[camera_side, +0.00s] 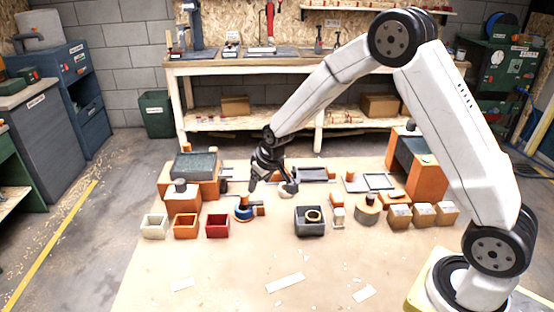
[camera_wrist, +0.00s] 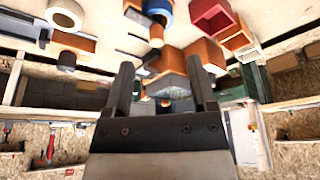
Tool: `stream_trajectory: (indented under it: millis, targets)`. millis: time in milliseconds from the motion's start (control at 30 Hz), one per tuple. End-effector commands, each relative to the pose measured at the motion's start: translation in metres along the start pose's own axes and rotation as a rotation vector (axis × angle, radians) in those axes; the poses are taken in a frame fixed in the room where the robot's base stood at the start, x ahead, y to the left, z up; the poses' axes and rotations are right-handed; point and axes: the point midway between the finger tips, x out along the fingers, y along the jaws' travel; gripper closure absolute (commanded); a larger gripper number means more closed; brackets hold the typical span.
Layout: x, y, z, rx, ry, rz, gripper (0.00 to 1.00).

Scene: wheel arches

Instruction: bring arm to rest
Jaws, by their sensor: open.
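My gripper (camera_side: 271,186) hangs low over the middle of the work table, with my arm reaching in from the right. In the wrist view its two dark fingers (camera_wrist: 160,82) stand wide apart and no held object shows between them. A blue ring around an orange post (camera_side: 244,212) stands just left of and in front of the gripper; the blue ring also shows at the top of the wrist view (camera_wrist: 158,8).
Small bins, pale, orange and red (camera_side: 217,225), stand at the front left. A grey bin (camera_side: 310,222) holding a ring is in the middle. An orange arch (camera_side: 418,165) stands at the right, another orange structure (camera_side: 205,186) at the left. The front of the table is mostly clear.

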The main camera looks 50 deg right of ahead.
Motion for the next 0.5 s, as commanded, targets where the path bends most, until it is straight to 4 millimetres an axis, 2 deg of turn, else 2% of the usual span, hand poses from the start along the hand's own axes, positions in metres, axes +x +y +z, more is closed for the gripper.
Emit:
stream_trajectory:
  millis: [33,200,500]
  targets:
    - [-0.012,-0.002,0.009,-0.001,-0.005,0.000,0.27]
    - [-0.043,-0.009,0.045,0.003,-0.031,0.000,0.27]
    - [-0.091,-0.018,0.119,0.006,-0.076,0.002,0.27]
